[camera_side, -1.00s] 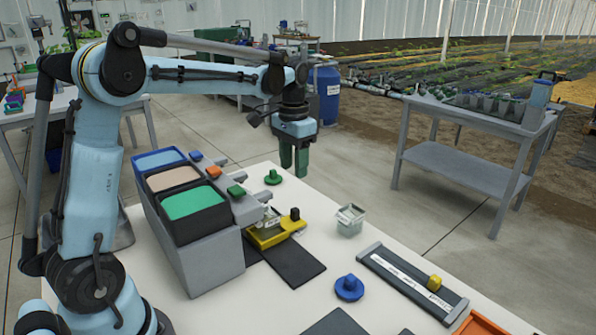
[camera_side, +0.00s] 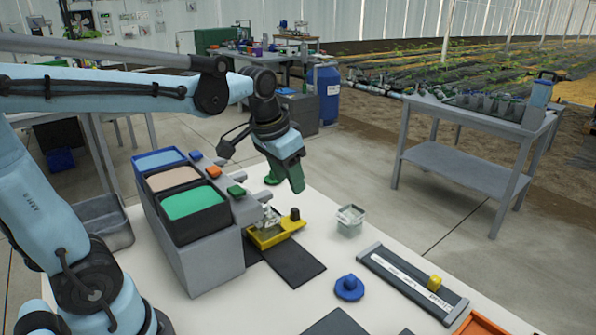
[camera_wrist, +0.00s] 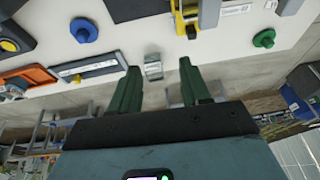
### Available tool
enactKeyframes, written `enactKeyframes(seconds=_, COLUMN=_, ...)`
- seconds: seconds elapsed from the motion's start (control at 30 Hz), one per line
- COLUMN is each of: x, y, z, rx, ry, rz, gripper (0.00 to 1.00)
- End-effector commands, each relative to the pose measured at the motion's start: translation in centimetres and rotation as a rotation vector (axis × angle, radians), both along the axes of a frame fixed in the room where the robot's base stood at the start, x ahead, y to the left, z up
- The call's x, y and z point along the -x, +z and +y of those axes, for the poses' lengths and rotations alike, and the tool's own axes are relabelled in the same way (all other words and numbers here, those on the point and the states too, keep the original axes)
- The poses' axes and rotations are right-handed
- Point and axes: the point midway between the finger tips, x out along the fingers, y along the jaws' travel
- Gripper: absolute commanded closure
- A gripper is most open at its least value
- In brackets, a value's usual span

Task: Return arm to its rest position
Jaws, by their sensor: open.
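My gripper (camera_side: 286,178) is above the back end of the white table (camera_side: 350,318), tilted, with its green fingers pointing down and to the right. In the wrist view my gripper (camera_wrist: 158,78) shows two green fingers spread apart with nothing between them. The fingers partly cover a green knob (camera_side: 270,175) in the side view. My light-blue arm is bent, reaching in from the left. The gripper touches no object that I can make out.
On the table are a dispenser with blue, beige and green bins (camera_side: 195,203), a yellow fixture (camera_side: 275,232), a small clear container (camera_side: 350,217), a blue knob (camera_side: 349,287) and a grey rail (camera_side: 415,283) with a yellow block. A grey cart (camera_side: 470,165) stands apart at right.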

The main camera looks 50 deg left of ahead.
Motion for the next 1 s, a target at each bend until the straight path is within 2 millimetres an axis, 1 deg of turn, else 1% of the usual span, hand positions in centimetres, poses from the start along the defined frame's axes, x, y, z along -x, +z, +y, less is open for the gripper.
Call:
enactKeyframes(seconds=0.03, x=1.1, y=-0.3, z=-0.8, rx=0.001, ry=-0.005, rz=-0.034, gripper=0.53)
enactKeyframes(seconds=0.2, x=3.9, y=-1.4, z=-2.7, rx=0.011, ry=-0.008, rz=-0.151, gripper=0.53)
enactKeyframes(seconds=0.3, x=5.2, y=-2.3, z=-3.6, rx=0.02, ry=-0.011, rz=-0.211, gripper=0.53)
enactKeyframes(seconds=0.4, x=6.1, y=-3.1, z=-4.2, rx=0.03, ry=-0.012, rz=-0.258, gripper=0.53)
enactKeyframes(seconds=0.6, x=6.9, y=-3.9, z=-4.8, rx=0.04, ry=-0.014, rz=-0.301, gripper=0.53)
enactKeyframes(seconds=1.0, x=6.9, y=-3.9, z=-4.8, rx=0.04, ry=-0.013, rz=-0.303, gripper=0.53)
